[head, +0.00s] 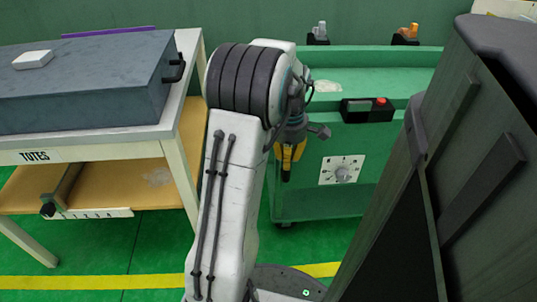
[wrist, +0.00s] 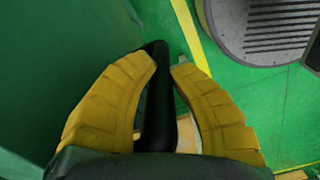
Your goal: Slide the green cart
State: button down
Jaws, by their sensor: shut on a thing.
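The green cart (head: 320,206) stands beyond my arm in the head view, with a dial plate (head: 342,170) on its front. My gripper (head: 287,172) is at the cart's front left, partly hidden by my arm. In the wrist view the yellow fingers of my gripper (wrist: 167,62) are closed around a black bar-shaped handle (wrist: 158,105). A green surface fills the left of that view beside the handle. The handle's join to the cart is hidden.
A table marked TOTES (head: 100,140) with a grey case (head: 85,85) stands at the left, close to my arm. A dark cabinet-like body (head: 490,150) fills the right. A yellow floor line (head: 90,282) crosses the green floor.

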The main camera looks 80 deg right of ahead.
jog(key=shift+s+d+p, duration=0.15)
jog(key=shift+s, duration=0.35)
jog(key=shift+s+d+p, duration=0.15)
jog(key=shift+s, duration=0.35)
jog(key=c, duration=1.1)
grip_release()
jog(key=shift+s, duration=0.1)
notch_tip(320, 180, up, 12)
jog(key=shift+f, duration=0.1)
